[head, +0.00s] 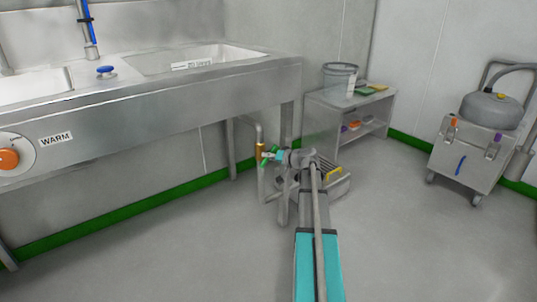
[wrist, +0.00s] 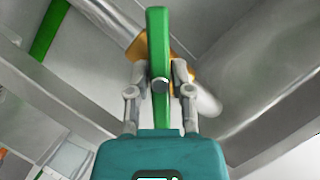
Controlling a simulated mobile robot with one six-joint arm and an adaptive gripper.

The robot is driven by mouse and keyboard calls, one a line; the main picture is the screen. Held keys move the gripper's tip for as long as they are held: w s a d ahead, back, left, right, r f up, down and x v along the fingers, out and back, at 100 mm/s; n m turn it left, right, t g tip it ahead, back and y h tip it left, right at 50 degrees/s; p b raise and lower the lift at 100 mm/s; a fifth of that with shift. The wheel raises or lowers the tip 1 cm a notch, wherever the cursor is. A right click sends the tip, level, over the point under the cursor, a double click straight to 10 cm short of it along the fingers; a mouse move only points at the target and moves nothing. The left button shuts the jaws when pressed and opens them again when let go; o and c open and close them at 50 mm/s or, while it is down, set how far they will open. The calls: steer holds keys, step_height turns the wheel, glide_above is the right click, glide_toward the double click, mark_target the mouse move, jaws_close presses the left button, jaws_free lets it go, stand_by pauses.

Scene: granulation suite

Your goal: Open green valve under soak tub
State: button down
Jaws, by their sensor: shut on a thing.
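The green valve handle (wrist: 158,60) stands upright in the middle of the wrist view, on a brass valve body (wrist: 182,62) set in a grey pipe (wrist: 108,22). My gripper (wrist: 160,82) has a finger on each side of the handle and is shut on it. In the head view the green handle (head: 264,162) and brass body (head: 260,152) show small on the pipe under the soak tub (head: 185,60). My gripper (head: 276,157) reaches them from the right.
A steel leg of the sink bench (head: 286,125) stands close beside my arm. A yellow-edged step (head: 330,178) lies behind the arm. The floor in front is clear.

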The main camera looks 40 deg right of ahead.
steer(key=n+h+p, duration=0.1)
steer(key=n, duration=0.2)
steer(key=shift+g+h, duration=0.3)
steer(key=shift+h, duration=0.1)
steer(key=n+h, duration=0.2)
steer(key=n, duration=0.1)
steer(key=shift+p, duration=0.4)
steer(key=c, duration=0.5)
jaws_free()
steer(key=shift+c, duration=0.2)
